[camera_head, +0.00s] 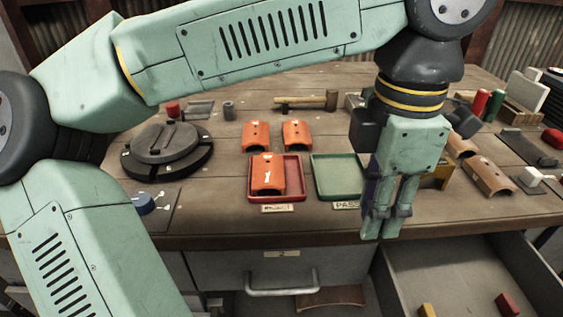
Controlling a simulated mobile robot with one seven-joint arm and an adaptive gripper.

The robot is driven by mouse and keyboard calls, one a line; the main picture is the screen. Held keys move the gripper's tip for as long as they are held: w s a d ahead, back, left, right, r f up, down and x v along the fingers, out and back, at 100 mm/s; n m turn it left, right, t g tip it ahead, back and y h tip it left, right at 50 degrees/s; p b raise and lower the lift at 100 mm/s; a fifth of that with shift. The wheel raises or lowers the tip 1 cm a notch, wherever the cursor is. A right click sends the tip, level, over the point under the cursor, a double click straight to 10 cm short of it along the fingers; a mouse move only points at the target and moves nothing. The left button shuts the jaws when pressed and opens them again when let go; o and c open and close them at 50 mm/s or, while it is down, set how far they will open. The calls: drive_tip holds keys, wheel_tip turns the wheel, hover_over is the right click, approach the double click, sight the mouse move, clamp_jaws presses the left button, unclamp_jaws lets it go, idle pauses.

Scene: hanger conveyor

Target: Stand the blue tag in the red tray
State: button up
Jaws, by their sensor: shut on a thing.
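The red tray (295,178) is on the table in the middle of the view. An orange curved tile marked 1 (267,176) lies in its left and middle part; a strip on the right is bare. My gripper (381,226) points down at the table's front edge, right of the red tray and in front of the green tray's right side. It is shut. A dark blue piece (371,190), seemingly the blue tag, shows at the left of its fingers; the fingers hide most of it.
A green tray (335,178) stands empty right of the red one. Two orange tiles (256,135) lie behind. A round dark fixture (166,150) and a blue-topped object (143,203) are at left. An open drawer (450,270) is below right. Brown tiles (488,178) lie at right.

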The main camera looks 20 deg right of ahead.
drive_tip(key=w+a+p, duration=0.1)
drive_tip(key=w, duration=0.3)
drive_tip(key=w+a+p, duration=0.1)
drive_tip(key=w+a, duration=0.1)
drive_tip(key=w, duration=0.2)
drive_tip(key=w+a+f+p, duration=0.1)
drive_tip(key=w, duration=0.3)
drive_tip(key=shift+w+a, duration=0.15)
drive_tip(key=shift+w, duration=0.25)
drive_tip(key=shift+w+a+f+p, duration=0.1)
drive_tip(key=shift+w+a+p, duration=0.2)
drive_tip(key=shift+w, duration=0.35)
drive_tip(key=shift+w+a+p, duration=0.1)
drive_tip(key=shift+w+p, duration=0.25)
drive_tip(key=shift+w, duration=0.25)
wheel_tip(320, 180, down, 3)
drive_tip(key=shift+s+p, duration=0.1)
drive_tip(key=shift+p, duration=0.25)
drive_tip(key=shift+f, duration=0.35)
